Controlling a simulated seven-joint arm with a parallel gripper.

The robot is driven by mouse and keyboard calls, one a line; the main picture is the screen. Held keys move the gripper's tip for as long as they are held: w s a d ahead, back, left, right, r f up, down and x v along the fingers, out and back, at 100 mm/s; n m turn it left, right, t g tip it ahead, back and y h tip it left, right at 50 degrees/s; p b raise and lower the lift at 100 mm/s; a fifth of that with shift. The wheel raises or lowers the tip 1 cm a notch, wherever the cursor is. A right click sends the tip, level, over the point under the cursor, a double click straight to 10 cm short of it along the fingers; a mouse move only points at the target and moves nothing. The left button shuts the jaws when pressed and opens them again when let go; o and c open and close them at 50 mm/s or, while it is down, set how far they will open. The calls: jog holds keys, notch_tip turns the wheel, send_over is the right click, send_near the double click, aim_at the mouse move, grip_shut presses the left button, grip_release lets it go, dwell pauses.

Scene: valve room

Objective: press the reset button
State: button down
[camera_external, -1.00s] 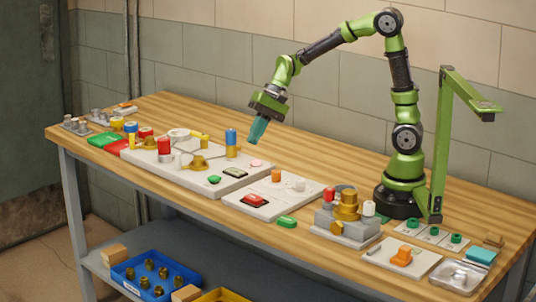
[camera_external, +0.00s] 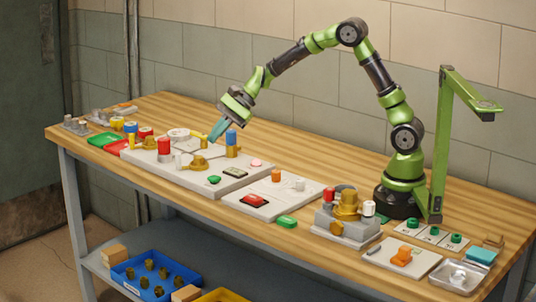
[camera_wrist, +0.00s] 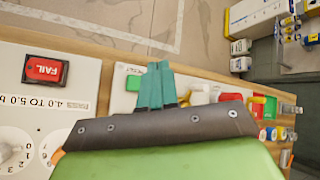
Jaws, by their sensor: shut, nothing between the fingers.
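My gripper (camera_external: 215,138) is shut and empty, held above the back of the large pale panel (camera_external: 190,175), close to the blue-topped cylinder (camera_external: 231,137). In the wrist view its teal fingers (camera_wrist: 159,68) lie side by side. On the panel are a green button (camera_external: 214,180) and a pink round piece (camera_external: 256,162).
Red-topped (camera_external: 164,145) and brass fittings (camera_external: 197,162) stand on the panel. Green and red trays (camera_external: 105,140) lie to its left. A grey block with a brass fitting (camera_external: 346,208) and a green post (camera_external: 440,140) stand at the right. The table's back strip is clear.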

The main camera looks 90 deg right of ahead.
aim_at(218, 176)
jog(key=shift+f, duration=4.3)
jog(key=shift+f, duration=0.15)
jog(key=shift+f, duration=0.25)
jog(key=shift+f, duration=0.5)
jog(key=shift+r, duration=0.95)
jog(key=shift+r, duration=2.5)
